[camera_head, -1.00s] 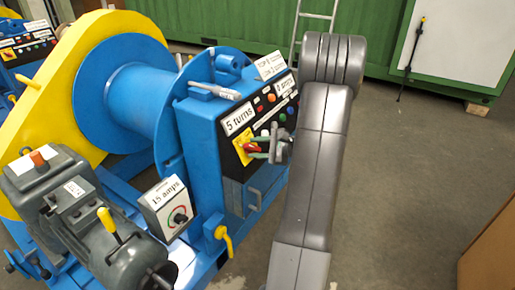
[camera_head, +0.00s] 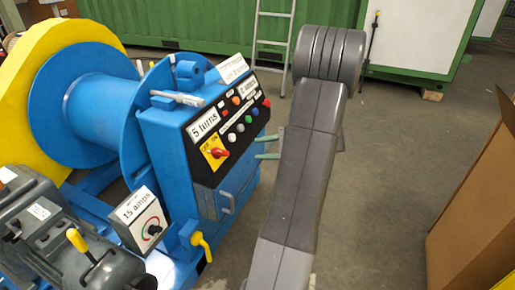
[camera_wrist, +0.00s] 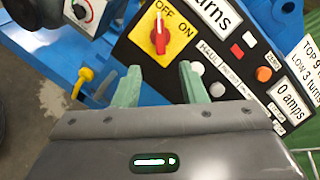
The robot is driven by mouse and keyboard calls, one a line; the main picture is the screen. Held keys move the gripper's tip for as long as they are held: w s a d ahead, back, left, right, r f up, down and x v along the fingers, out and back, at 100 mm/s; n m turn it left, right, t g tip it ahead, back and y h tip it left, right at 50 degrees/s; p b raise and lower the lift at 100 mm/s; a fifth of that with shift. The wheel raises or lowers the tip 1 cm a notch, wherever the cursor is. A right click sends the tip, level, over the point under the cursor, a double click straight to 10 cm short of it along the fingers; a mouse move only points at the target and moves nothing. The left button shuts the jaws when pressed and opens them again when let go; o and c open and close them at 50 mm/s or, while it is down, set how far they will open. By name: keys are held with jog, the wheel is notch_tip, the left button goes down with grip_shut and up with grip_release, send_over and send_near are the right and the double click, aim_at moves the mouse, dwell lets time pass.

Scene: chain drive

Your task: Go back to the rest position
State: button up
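My gripper (camera_head: 266,148) is just right of the blue machine's control panel, with its two green fingers apart and nothing between them. They also show apart in the wrist view (camera_wrist: 158,86), pointing toward the panel without visibly holding anything. The red rotary switch (camera_head: 218,153) sits on a yellow plate at the panel's lower left. In the wrist view the switch (camera_wrist: 159,38) is beyond the fingertips, its pale-tipped end near the OFF label.
The blue and yellow winch (camera_head: 95,110) stands at left, with a "15 amps" dial box (camera_head: 140,219) in front. A cardboard-coloured box (camera_head: 470,205) is at right. A ladder (camera_head: 272,45) leans by the green container (camera_head: 190,25). Floor between is clear.

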aim_at(224, 152)
jog(key=b+x, duration=0.2)
jog(key=x, duration=1.1)
jog(key=shift+w+a+f, duration=0.1)
jog(key=shift+a+f, duration=0.05)
jog(key=shift+a, duration=0.3)
jog(key=shift+d, duration=0.1)
